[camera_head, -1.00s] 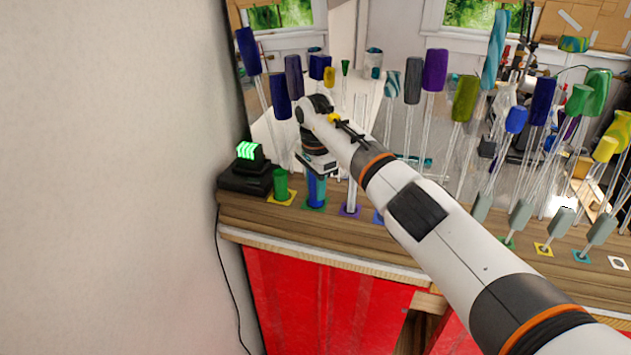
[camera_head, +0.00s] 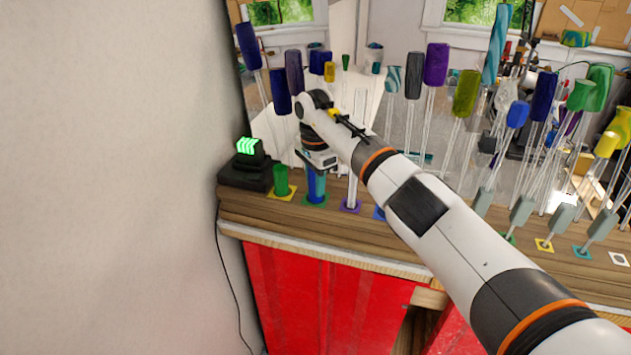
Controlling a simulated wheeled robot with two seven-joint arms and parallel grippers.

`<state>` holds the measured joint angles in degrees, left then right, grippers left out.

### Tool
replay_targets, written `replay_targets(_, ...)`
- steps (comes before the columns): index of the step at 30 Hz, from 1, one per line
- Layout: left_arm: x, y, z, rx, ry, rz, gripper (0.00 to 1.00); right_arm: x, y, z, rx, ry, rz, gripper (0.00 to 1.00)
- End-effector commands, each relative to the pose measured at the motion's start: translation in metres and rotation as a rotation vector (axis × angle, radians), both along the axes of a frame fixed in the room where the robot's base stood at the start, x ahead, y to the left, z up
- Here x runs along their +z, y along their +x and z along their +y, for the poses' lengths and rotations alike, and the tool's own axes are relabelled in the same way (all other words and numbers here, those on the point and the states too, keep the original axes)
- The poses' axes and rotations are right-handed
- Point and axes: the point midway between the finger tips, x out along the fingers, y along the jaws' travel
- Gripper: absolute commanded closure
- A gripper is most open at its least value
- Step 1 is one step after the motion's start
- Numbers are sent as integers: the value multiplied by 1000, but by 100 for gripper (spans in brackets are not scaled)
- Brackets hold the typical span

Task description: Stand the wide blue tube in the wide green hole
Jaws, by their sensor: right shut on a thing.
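The wide blue tube (camera_head: 316,184) is upright under my right gripper (camera_head: 317,168). Its lower end is at the wide green hole (camera_head: 314,200), a green-marked square on the wooden bench. My right gripper points down and is shut on the tube's upper part, which the gripper and wrist hide. The tube's foot looks to be inside the green mark; how deep it sits I cannot tell. My left gripper is not in view.
A short green tube (camera_head: 281,180) stands left of the blue tube in a yellow-marked hole. A black box with a green display (camera_head: 247,160) is at the far left. Several glass rods with coloured handles (camera_head: 435,64) stand behind and right. A wall is at left.

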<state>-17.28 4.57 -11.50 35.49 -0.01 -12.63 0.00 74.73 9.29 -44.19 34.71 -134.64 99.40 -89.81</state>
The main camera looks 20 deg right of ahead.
Motion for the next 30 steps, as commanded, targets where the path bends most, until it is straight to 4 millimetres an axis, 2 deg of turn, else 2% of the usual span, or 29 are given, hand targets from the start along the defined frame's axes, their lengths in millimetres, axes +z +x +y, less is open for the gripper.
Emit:
replay_targets(20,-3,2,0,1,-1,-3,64,0,0,0,1,0,-1,93)
replay_targets(30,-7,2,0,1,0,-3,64,-6,0,0,0,0,0,93)
